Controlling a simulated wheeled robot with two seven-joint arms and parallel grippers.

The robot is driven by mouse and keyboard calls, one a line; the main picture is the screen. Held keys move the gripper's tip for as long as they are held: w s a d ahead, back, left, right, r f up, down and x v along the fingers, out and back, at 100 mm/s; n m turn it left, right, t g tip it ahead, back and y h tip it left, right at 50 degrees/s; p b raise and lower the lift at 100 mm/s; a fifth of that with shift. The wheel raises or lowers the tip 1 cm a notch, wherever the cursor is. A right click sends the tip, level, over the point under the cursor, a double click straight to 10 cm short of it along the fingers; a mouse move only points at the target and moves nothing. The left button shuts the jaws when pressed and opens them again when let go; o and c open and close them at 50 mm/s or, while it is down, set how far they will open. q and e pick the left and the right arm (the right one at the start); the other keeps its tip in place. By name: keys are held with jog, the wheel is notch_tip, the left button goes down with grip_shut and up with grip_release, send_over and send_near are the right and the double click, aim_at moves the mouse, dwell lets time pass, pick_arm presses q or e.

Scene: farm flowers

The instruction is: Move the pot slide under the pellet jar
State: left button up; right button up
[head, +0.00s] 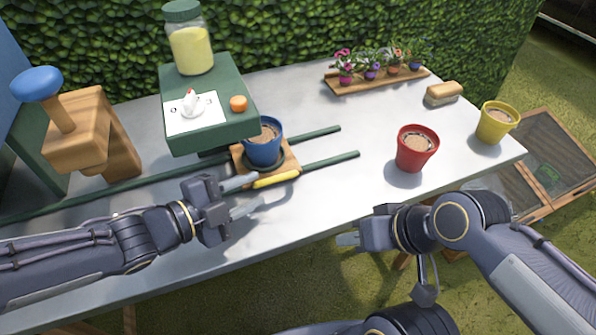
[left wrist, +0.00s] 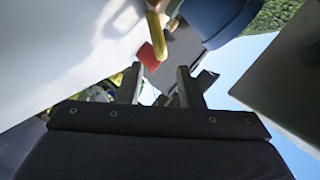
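The pot slide (head: 291,164) is a wooden carriage on two green rails, with a yellow handle (head: 277,179) along its front. A blue pot (head: 262,150) of soil stands on it, at the right edge of the green dispenser box. The pellet jar (head: 191,50), green-lidded with pale yellow contents, stands on that box. My left gripper (head: 252,194) is open and empty, just left of and in front of the handle. In the left wrist view the handle (left wrist: 155,38) and blue pot (left wrist: 215,14) lie beyond the open fingertips. My right gripper (head: 347,239) hangs off the table's front edge; its finger gap is unclear.
The green dispenser box (head: 210,140) has a white dial panel and an orange knob (head: 238,104). A wooden stand with a blue knob (head: 37,83) is at left. A red pot (head: 416,150), yellow pot (head: 496,124), brush (head: 443,93) and flower tray (head: 375,85) are right and behind.

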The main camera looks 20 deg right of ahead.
aim_at(271, 183)
pick_arm(q)
jog(key=b+x, duration=0.1)
jog(key=x, duration=0.5)
jog(key=shift+b, duration=0.4)
jog(key=shift+w+d+f, duration=0.1)
jog(key=shift+w+d, duration=0.1)
jog(key=shift+d, duration=0.4)
grip_shut()
